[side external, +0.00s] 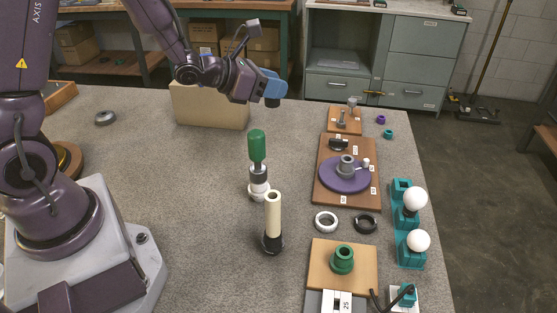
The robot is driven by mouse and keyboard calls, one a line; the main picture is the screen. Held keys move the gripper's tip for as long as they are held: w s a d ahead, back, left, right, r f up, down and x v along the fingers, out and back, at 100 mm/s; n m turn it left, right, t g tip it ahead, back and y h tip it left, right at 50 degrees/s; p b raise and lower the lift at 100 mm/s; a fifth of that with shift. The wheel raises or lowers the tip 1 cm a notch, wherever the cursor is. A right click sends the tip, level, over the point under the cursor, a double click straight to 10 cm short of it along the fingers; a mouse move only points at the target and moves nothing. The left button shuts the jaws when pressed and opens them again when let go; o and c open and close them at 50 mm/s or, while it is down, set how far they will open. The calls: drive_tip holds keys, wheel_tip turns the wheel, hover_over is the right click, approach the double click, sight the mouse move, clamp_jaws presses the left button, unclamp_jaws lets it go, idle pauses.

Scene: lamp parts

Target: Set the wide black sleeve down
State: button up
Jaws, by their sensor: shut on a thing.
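The sleeve is clear of the table and touches nothing else that I can see. The gripper body hides the rest of it.
Below stand a green-topped post (257,147) and a cream tube with a black base (273,216). A purple disc on a brown board (345,187), white ring (326,221), black ring (365,224) and teal bulb holders (410,247) lie right.

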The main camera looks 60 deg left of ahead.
drive_tip(key=w+a+f+h, duration=0.1)
drive_tip(key=f, duration=0.6)
drive_tip(key=w+a+f+m+h, duration=0.1)
drive_tip(key=w+a+f, duration=0.1)
drive_tip(key=f, duration=0.5)
drive_tip(key=w+a+f+m, duration=0.1)
drive_tip(key=w+a+f, duration=0.1)
drive_tip(key=f, duration=0.5)
drive_tip(key=shift+w+a+g+h, duration=0.1)
drive_tip(key=shift+a+g+h, duration=0.05)
drive_tip(key=shift+g+h, duration=0.25)
drive_tip(key=shift+f, duration=0.2)
drive_tip(key=o, duration=0.9)
